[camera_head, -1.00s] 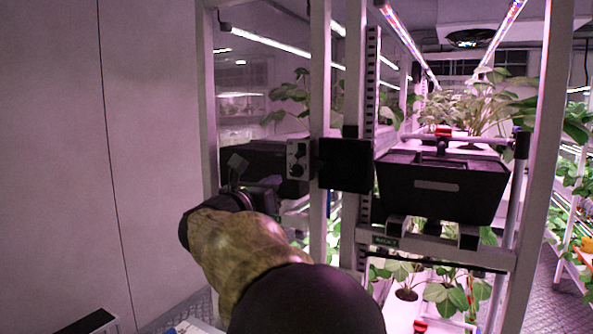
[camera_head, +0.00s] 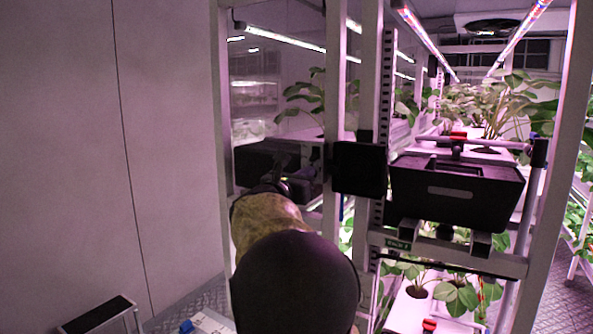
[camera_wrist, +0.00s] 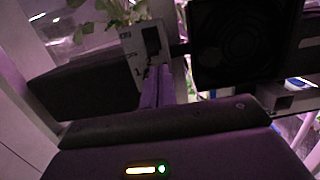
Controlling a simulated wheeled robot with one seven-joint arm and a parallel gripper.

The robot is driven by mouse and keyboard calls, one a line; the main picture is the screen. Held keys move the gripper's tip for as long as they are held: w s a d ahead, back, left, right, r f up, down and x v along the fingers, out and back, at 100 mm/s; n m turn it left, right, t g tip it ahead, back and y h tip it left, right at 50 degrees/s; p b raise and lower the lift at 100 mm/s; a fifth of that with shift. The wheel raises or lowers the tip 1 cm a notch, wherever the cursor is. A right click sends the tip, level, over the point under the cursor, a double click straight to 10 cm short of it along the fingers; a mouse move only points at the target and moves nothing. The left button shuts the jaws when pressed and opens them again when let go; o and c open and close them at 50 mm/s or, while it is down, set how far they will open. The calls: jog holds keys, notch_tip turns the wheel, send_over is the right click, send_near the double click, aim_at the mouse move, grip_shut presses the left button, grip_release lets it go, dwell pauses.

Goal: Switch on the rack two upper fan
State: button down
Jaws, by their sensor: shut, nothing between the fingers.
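The black square fan (camera_head: 360,168) is fixed to the rack post in the head view. It fills the upper right of the wrist view (camera_wrist: 240,45). A pale switch box (camera_wrist: 145,50) with a dark rocker and a small marking sits just left of the fan in the wrist view. My gripper (camera_wrist: 158,72) is shut and empty, its fingertips at the lower right part of the box. I cannot tell whether they touch it. In the head view my arm and gripper hide most of the box. The rocker's on or off position is unclear.
A black bin (camera_head: 455,192) hangs on the rack right of the fan. A green rack label (camera_head: 397,244) is below, its number unclear. White rack posts (camera_head: 337,130) stand close to my gripper. Plants (camera_head: 490,110) grow behind. A plain wall (camera_head: 60,150) is at left.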

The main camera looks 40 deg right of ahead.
aim_at(314, 157)
jog(key=shift+p+x, duration=0.45)
jog(key=shift+x, duration=0.8)
jog(key=shift+r, duration=0.1)
jog(key=shift+w+a+y, duration=0.15)
jog(key=shift+w+y, duration=0.05)
jog(key=shift+y, duration=0.2)
jog(key=shift+s+a+r, duration=0.15)
jog(key=shift+s+a, duration=0.05)
jog(key=shift+s, duration=0.05)
